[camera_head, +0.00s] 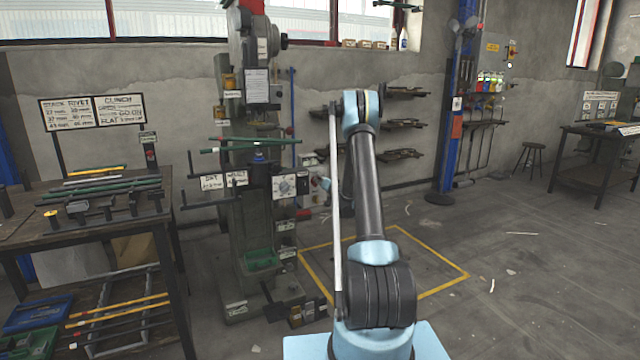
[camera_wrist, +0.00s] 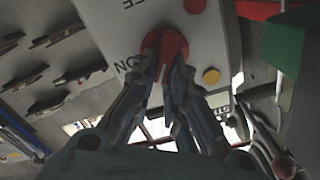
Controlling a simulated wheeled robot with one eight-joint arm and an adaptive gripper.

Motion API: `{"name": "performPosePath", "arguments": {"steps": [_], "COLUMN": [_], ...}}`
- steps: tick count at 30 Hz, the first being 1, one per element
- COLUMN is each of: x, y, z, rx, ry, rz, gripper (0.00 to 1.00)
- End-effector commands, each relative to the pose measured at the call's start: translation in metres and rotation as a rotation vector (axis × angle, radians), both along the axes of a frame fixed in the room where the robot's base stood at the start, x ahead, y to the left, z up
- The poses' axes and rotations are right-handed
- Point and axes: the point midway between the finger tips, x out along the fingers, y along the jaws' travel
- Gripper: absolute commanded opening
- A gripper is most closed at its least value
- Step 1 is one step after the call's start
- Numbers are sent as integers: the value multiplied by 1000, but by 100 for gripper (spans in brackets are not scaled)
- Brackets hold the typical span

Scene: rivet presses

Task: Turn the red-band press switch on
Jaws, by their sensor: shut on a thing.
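In the wrist view a red rotary switch knob (camera_wrist: 168,44) sits on a pale panel (camera_wrist: 105,25), with the word ON printed beside it at the left. My gripper (camera_wrist: 165,75) is shut on the red knob, one finger on each side. The fingers hide part of the knob, and I cannot tell which way it is turned. In the head view a tall grey-green press (camera_head: 250,215) stands left of my arm. The gripper's tips and the switch cannot be made out there.
In the wrist view a yellow button (camera_wrist: 211,76), a red part (camera_wrist: 258,10) and a green part (camera_wrist: 283,42) lie right of the knob. In the head view a workbench (camera_head: 172,222) with bars stands left, and wall racks (camera_head: 403,124) are behind. The floor at right is mostly clear.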

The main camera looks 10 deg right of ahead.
Motion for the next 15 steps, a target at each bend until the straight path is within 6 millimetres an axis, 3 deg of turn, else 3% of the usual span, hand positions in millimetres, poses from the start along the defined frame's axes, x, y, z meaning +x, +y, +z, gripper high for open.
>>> {"name": "performPosePath", "arguments": {"steps": [15], "x": [2], "y": [-12], "z": [-9], "rx": [463], "ry": [150], "rz": [-7], "gripper": [0]}}
